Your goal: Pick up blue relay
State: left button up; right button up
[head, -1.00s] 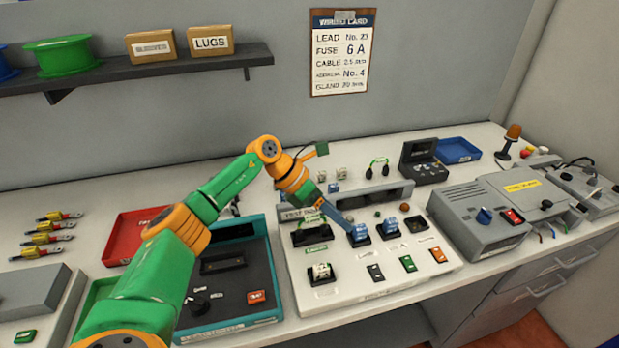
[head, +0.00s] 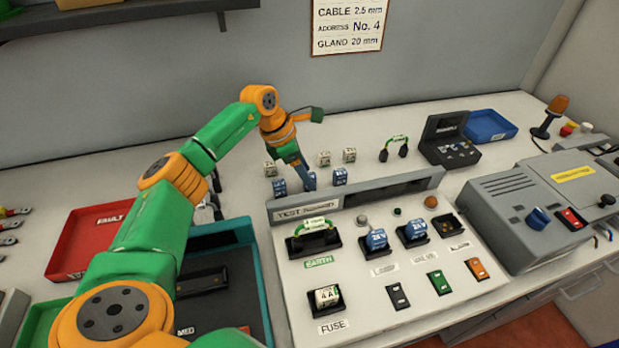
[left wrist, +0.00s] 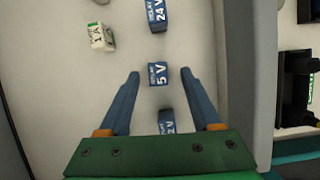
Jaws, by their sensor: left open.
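Three loose blue relays stand in a row on the bench behind the test panel: a left one (head: 279,188), a middle one (head: 310,181) and a right one (head: 340,176). My left gripper (head: 304,170) points down at this row, open and empty. In the left wrist view, the relay marked 5 V (left wrist: 158,75) lies between the open fingertips (left wrist: 159,74), with a gap on both sides. A 24 V relay (left wrist: 157,15) is ahead of it, and another relay (left wrist: 167,122) is nearer the palm. Two more blue relays (head: 376,239) (head: 415,230) sit in panel sockets. My right gripper is out of view.
The test panel (head: 360,294) has a raised back edge close to the loose relays. White fuses (head: 324,158) stand behind the relays; one marked 1 A (left wrist: 101,36) shows in the wrist view. A green-wired link (head: 393,149) and black case (head: 450,140) stand farther right.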

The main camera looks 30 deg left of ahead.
pick_arm(q)
jog(key=x, duration=0.2)
jog(key=shift+w+f, duration=0.25)
jog(key=shift+s+r, duration=0.1)
grip_shut()
